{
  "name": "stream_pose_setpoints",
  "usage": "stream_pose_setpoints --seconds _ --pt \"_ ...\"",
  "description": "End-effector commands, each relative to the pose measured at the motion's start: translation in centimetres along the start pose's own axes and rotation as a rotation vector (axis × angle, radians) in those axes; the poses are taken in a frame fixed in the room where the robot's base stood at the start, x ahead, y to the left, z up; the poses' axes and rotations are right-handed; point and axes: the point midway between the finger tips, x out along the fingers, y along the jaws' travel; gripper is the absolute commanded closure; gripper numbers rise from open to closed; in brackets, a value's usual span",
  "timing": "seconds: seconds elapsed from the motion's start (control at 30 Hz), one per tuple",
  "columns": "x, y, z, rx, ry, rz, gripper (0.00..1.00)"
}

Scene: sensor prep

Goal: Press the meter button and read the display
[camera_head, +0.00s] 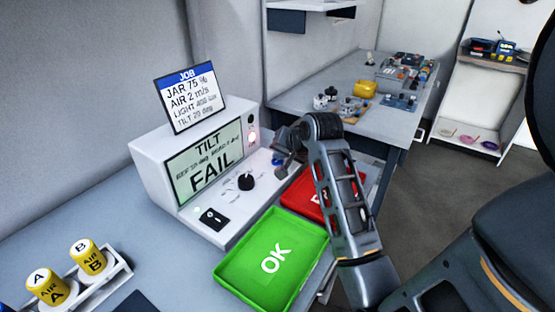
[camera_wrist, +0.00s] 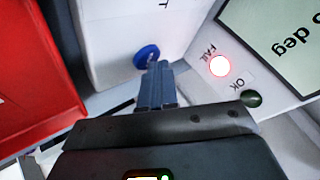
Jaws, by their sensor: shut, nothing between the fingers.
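The white meter (camera_head: 150,167) stands on the bench. Its display (camera_head: 207,165) reads "TILT" above a small, hard-to-read line and a large "FAIL". A red lamp beside "FAIL" (camera_wrist: 220,66) is lit; the lamp beside "OK" (camera_wrist: 251,98) is dark. The blue round button (camera_wrist: 146,56) is on the meter's white panel, and my gripper (camera_wrist: 157,68) is shut and empty with its fingertips right at the button's edge. I cannot tell whether they touch it. In the head view my gripper (camera_head: 282,158) is over the meter's right end, partly hiding it.
A job card (camera_head: 186,97) on the meter lists JAR, AIR, LIGHT and TILT. A green OK tray (camera_head: 240,275) and a red tray (camera_head: 301,194) lie in front. Yellow AIR sensors (camera_head: 88,257) sit in a rack at lower left. A cluttered table (camera_head: 340,85) stands behind.

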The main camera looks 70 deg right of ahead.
Motion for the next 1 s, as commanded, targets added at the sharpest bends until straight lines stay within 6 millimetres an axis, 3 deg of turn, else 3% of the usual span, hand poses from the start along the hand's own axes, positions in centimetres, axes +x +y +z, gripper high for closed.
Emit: stream_pose_setpoints --seconds 1.0 --pt "-1.5 -1.1 -1.1 0.000 -0.001 0.001 1.00"
